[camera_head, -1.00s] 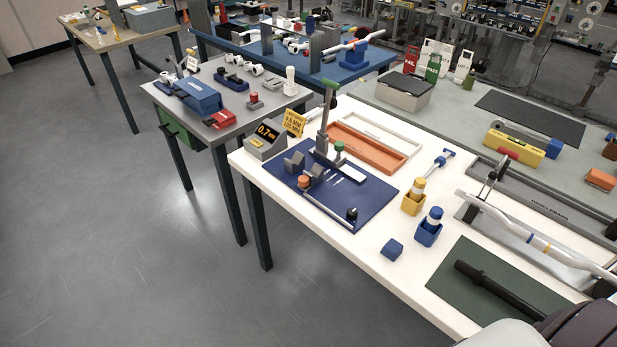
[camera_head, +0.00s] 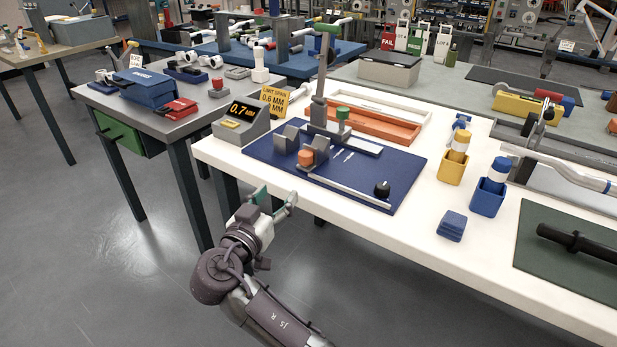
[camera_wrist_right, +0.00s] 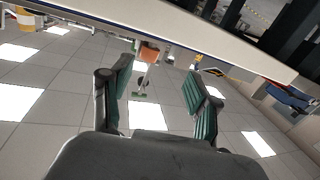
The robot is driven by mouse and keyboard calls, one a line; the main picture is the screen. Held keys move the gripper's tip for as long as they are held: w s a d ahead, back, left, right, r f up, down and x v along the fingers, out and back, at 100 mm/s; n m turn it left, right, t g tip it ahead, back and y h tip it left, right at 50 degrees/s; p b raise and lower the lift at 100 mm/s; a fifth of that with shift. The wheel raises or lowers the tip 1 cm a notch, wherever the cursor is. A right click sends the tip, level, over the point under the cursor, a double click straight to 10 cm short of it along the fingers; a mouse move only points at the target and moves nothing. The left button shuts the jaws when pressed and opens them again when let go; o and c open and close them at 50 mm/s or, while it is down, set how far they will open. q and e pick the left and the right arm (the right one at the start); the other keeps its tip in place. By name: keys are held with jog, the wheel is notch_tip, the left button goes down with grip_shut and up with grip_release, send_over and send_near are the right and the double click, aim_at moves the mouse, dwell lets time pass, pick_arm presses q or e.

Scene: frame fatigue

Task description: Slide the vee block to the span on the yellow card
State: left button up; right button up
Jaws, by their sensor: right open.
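Two grey vee blocks stand on the blue plate (camera_head: 400,165); the left one (camera_head: 286,138) is nearer the readout and the right one (camera_head: 319,144) is nearer the post. An orange knob (camera_head: 306,157) is in front of them. The yellow card (camera_head: 274,101), reading "LIMIT SPAN 0.6 MM" with a lower line too small to read surely, stands behind a grey readout (camera_head: 240,118) showing 0.7 MM. My right gripper (camera_head: 277,203) is open and empty in front of the table edge, apart from the blocks. Its green-padded fingers are spread in the wrist view (camera_wrist_right: 160,95).
A tall post with a green handle (camera_head: 321,80) rises behind the blocks. A light bar (camera_head: 340,187) and black knob (camera_head: 382,188) lie along the plate's front. Floor is free before the table.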

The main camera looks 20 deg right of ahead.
aim_at(303, 161)
jog(key=shift+m+h, duration=0.4)
jog(key=shift+m, duration=0.2)
jog(key=x, duration=0.4)
jog(key=r+x, duration=0.1)
jog(key=x, duration=0.8)
jog(key=shift+d+r, duration=0.4)
jog(key=shift+d, duration=0.15)
jog(key=shift+s, duration=0.1)
grip_shut()
